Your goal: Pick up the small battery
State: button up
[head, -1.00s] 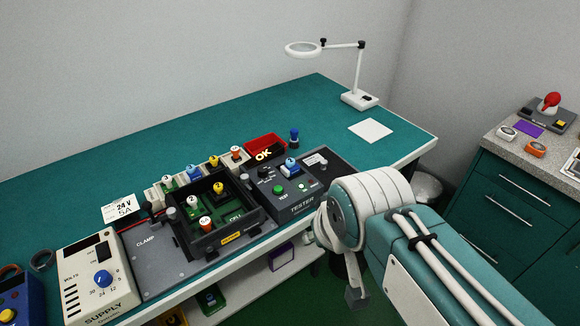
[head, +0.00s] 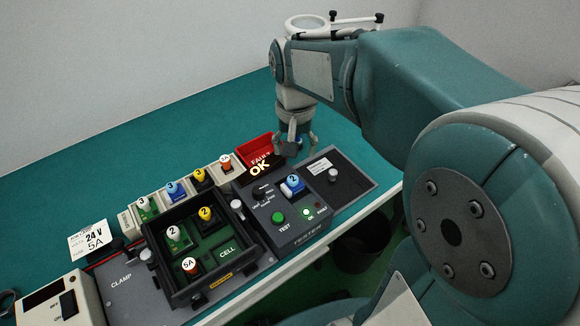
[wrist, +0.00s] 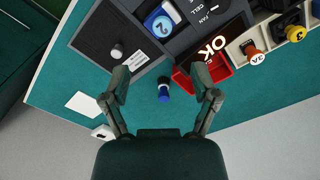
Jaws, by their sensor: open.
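A small dark cylinder with a blue end (wrist: 164,90), which I take to be the small battery, stands on the teal bench beside the red tray. In the wrist view it lies between my open fingers, with space on both sides and nothing touching it. My gripper (head: 296,147) points down over that spot in the head view. The fingers mostly hide the cylinder there, with a little blue showing between them. In the wrist view my gripper (wrist: 161,78) is open and empty.
The red tray (wrist: 220,70) is close to one finger. The tester (head: 285,222) shows OK and holds a blue module (head: 292,185). The open-topped clamp box (head: 180,300) and a row of coloured plugs are to the left. Bare bench lies behind.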

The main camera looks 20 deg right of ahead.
send_over(292, 179)
notch_tip(292, 179, down, 5)
jog(key=shift+s, duration=0.15)
jog(key=shift+w+f, duration=0.2)
jog(key=shift+f, duration=2.5)
grip_shut()
